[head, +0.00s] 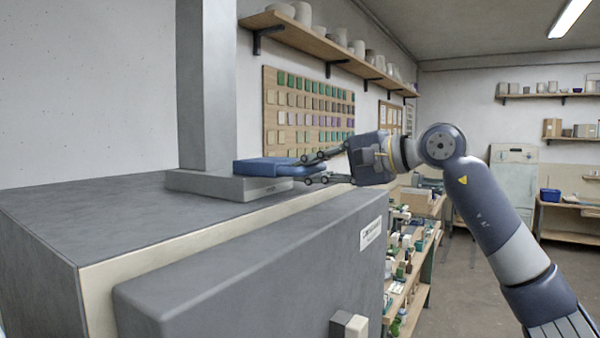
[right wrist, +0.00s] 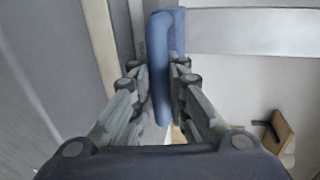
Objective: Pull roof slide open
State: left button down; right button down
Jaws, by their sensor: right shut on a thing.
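The roof slide shows as a flat blue handle (head: 270,167) at the foot of the grey flue column (head: 207,90), just above the grey collar (head: 225,187) on the kiln roof. My right gripper (head: 308,169) reaches in from the right with its fingers on the right end of the blue handle. In the right wrist view the blue handle (right wrist: 158,60) stands between the two fingers, and they are shut on it. How far the slide sits in the flue is hidden. My left gripper is not in view.
The kiln's grey roof (head: 90,205) and its front door (head: 250,260) fill the lower left. A tile sample board (head: 308,108) and a shelf of pots (head: 325,48) are on the wall behind. A cluttered rack (head: 405,270) stands beyond the kiln. Open floor lies at right.

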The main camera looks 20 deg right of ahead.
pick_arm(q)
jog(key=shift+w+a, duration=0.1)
pick_arm(e)
jog(key=c, duration=1.6)
grip_release()
jog(key=shift+o, duration=0.2)
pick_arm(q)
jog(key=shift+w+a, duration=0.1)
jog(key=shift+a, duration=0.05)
pick_arm(e)
jog(key=v, duration=1.2)
